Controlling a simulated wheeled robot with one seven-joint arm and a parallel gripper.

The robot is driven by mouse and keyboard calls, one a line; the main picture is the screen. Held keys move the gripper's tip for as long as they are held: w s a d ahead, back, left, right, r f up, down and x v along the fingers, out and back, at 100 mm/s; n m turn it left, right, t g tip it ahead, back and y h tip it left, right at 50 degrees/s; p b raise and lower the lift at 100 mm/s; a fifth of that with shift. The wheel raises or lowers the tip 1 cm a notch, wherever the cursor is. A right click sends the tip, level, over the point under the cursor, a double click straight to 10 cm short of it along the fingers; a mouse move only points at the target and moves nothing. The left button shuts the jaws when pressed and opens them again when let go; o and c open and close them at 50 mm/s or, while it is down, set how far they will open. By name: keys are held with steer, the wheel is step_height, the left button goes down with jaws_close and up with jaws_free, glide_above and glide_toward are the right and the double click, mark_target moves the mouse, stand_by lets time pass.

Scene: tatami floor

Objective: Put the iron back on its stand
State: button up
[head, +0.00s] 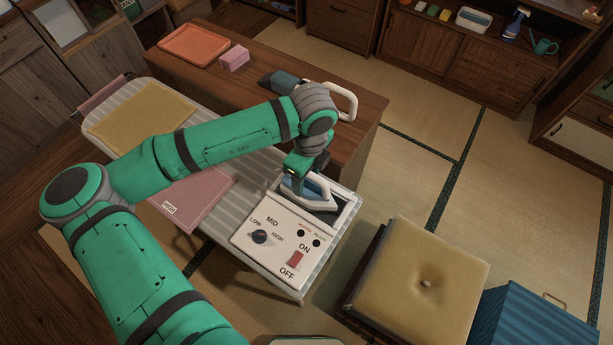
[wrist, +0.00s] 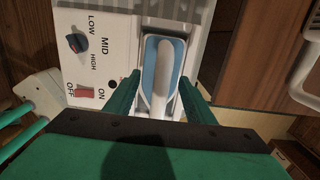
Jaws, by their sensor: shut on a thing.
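The iron (head: 317,190), white and blue, is under my gripper (head: 297,176) at the far end of the control unit. In the wrist view my green fingers are on either side of the white handle of the iron (wrist: 164,62), shut on it. The stand (head: 291,229) is a white unit on the ironing board, with a dial, a red switch and a dark plate (head: 346,207) beside the iron. The iron is over or on this plate; I cannot tell whether it touches. My gripper hides part of the iron.
The striped ironing board (head: 254,183) carries a yellow cloth (head: 138,117) and a pink folded cloth (head: 197,197). Behind it a wooden table (head: 222,88) holds an orange tray (head: 194,44), a pink block (head: 234,58) and another iron-like thing (head: 283,82). A cushion (head: 425,283) is at right.

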steer(key=shift+f, duration=0.3)
steer(key=o, duration=1.4)
steer(key=r, duration=1.2)
steer(key=shift+s+d, duration=0.1)
steer(key=shift+d, duration=0.15)
